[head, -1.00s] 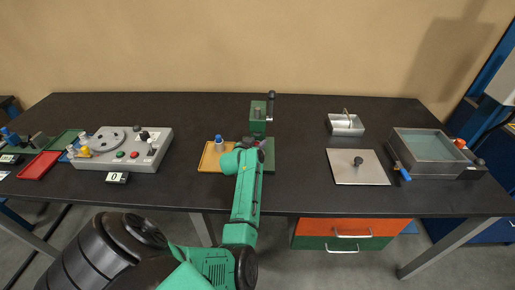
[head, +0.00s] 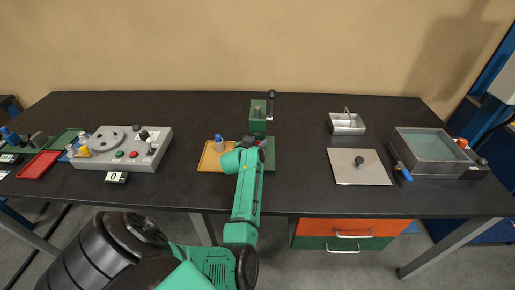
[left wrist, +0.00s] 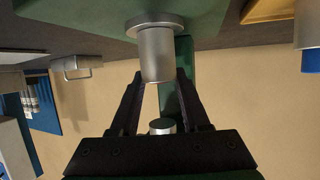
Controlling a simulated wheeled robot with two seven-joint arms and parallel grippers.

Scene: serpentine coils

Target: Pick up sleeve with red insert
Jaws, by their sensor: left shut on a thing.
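My left gripper (left wrist: 159,76) is shut on a silver metal sleeve (left wrist: 156,50) in the left wrist view, which looks upside down. One dark finger lies on each side of the plain end of the sleeve. Its wider flange is at the green base plate (left wrist: 90,12); I cannot tell whether they touch. No red insert shows in the left wrist view. In the head view my left gripper (head: 256,142) is beside the green press (head: 257,122), with a small red patch near its tip; the sleeve is mostly hidden there. My right gripper is not in view.
A yellow tray (head: 208,165) with a blue-topped sleeve (head: 218,142) is just left of my gripper. A grey control box (head: 95,160) stands further left. A metal plate (head: 345,176), a small tray (head: 346,128) and a bath (head: 427,170) are on the right.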

